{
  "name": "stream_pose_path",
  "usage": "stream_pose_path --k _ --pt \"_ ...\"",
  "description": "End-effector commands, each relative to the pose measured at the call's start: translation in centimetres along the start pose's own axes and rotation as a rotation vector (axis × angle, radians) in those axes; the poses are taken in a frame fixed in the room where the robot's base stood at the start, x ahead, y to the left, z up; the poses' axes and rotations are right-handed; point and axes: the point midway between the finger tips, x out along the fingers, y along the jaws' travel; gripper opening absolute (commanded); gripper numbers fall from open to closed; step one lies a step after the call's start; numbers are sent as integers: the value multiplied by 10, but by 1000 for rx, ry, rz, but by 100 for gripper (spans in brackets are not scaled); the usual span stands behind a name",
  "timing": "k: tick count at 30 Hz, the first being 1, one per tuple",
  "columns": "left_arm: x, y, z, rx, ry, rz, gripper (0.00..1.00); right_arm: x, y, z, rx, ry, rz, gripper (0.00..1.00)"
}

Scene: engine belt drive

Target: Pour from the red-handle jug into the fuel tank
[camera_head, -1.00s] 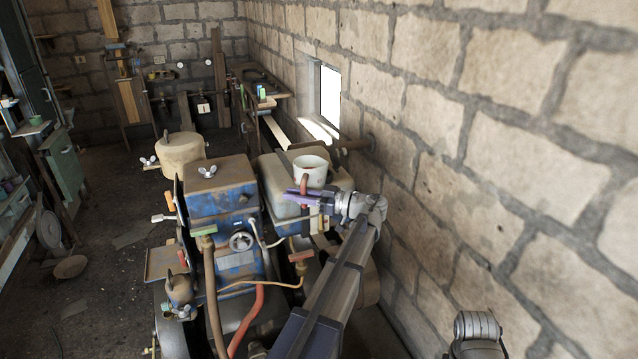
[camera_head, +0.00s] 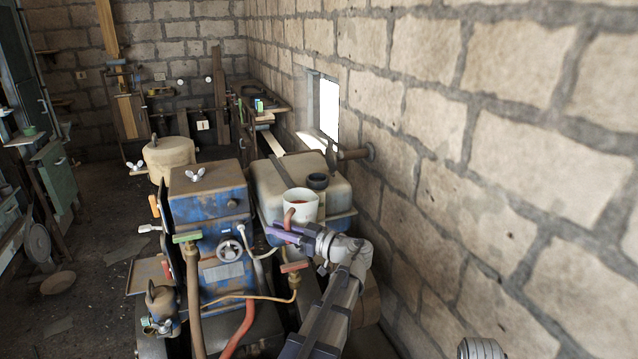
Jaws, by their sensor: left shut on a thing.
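The jug (camera_head: 300,206) is a white cup with a red handle (camera_head: 289,217), and some red shows inside its mouth. My left gripper (camera_head: 285,234), with purple fingers, is shut on the red handle from the lower right. The jug looks about upright. The fuel tank (camera_head: 335,196) is the pale box behind the jug, with a dark round filler neck (camera_head: 317,181) on top. In the picture the jug is just in front of the neck and overlaps the tank's near side. I cannot tell whether they touch. My right gripper is not in view.
The blue engine block (camera_head: 208,205) with hoses and a green-topped valve (camera_head: 187,238) stands left of the jug. A beige canister (camera_head: 170,158) stands behind it. The stone wall (camera_head: 500,150) runs close along the right side. Open floor lies at the left.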

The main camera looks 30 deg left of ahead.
Motion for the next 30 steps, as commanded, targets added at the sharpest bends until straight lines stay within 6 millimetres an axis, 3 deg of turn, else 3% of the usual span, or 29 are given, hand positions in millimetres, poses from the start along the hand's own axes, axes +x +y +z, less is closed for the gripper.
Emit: stream_pose_path --k 14,26,30 --pt "0 1 -5 21 -1 2 0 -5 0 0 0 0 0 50" --pt "2 11 -30 183 -25 4 0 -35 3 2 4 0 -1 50" --pt "3 16 -47 243 -33 4 0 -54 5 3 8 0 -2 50"
